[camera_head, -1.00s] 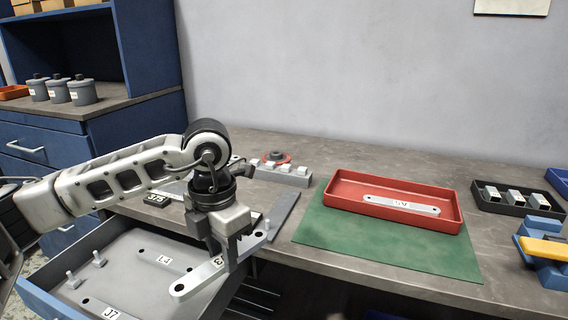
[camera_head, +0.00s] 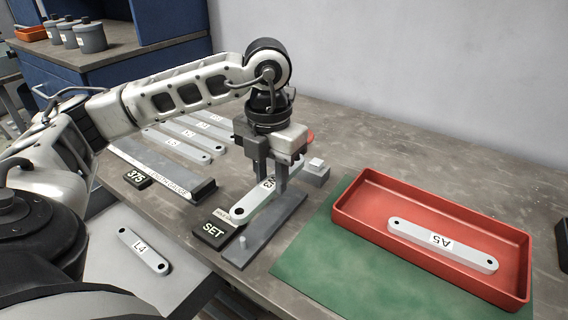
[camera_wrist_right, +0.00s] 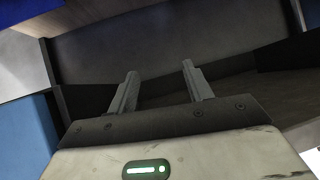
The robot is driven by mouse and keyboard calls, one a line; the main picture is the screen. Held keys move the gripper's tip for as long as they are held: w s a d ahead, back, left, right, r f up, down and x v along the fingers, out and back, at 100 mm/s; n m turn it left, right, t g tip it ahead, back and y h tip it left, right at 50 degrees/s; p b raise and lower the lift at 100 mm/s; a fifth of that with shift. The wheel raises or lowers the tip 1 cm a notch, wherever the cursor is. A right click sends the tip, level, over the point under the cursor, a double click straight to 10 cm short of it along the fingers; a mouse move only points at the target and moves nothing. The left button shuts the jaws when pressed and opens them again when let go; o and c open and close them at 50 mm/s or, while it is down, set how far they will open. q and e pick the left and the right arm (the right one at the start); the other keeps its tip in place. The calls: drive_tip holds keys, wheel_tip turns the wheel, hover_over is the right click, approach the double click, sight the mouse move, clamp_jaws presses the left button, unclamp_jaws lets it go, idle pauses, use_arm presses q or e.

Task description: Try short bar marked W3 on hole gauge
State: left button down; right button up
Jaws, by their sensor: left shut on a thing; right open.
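My left gripper (camera_head: 267,182) is shut on the short bar marked W3 (camera_head: 243,209), a light grey bar with a hole at its near end; its far end is partly hidden behind the fingers. The bar is above or on the hole gauge (camera_head: 268,228), a dark grey plate with an upright pin near its front end. I cannot tell whether the bar touches the gauge. My right gripper (camera_wrist_right: 158,72) is open and empty in the right wrist view, away from the bench objects.
A black SET block (camera_head: 214,232) sits left of the hole gauge. The length gauge (camera_head: 165,172) and a 375 block (camera_head: 137,179) lie further left, with several bars behind. A red tray (camera_head: 345,208) holds bar A5 (camera_head: 440,245) on a green mat (camera_head: 310,262).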

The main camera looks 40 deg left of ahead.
sight(272, 217)
use_arm(q)
drive_tip(key=shift+s+f+b, duration=0.2)
drive_tip(key=shift+f+b, duration=0.1)
drive_tip(key=shift+f, duration=0.1)
drive_tip(key=shift+f+b, duration=0.7)
drive_tip(key=shift+f, duration=0.25)
drive_tip(key=shift+f+b, duration=0.5)
drive_tip(key=shift+f, duration=0.3)
use_arm(e)
drive_tip(key=shift+s+a+f+y, duration=0.2)
drive_tip(key=shift+a+f+y, duration=0.1)
drive_tip(key=shift+f, duration=0.25)
drive_tip(key=shift+r, duration=0.1)
use_arm(q)
drive_tip(key=shift+f, duration=0.15)
use_arm(e)
drive_tip(key=shift+f, duration=0.4)
use_arm(q)
drive_tip(key=shift+f+b, duration=0.1)
drive_tip(key=shift+b, duration=0.25)
drive_tip(key=shift+f, duration=0.2)
use_arm(e)
drive_tip(key=shift+f, duration=0.3)
use_arm(q)
drive_tip(key=shift+f+b, duration=0.95)
drive_tip(key=shift+b, duration=0.05)
use_arm(e)
drive_tip(key=shift+w+f, duration=0.15)
drive_tip(key=shift+f, duration=0.45)
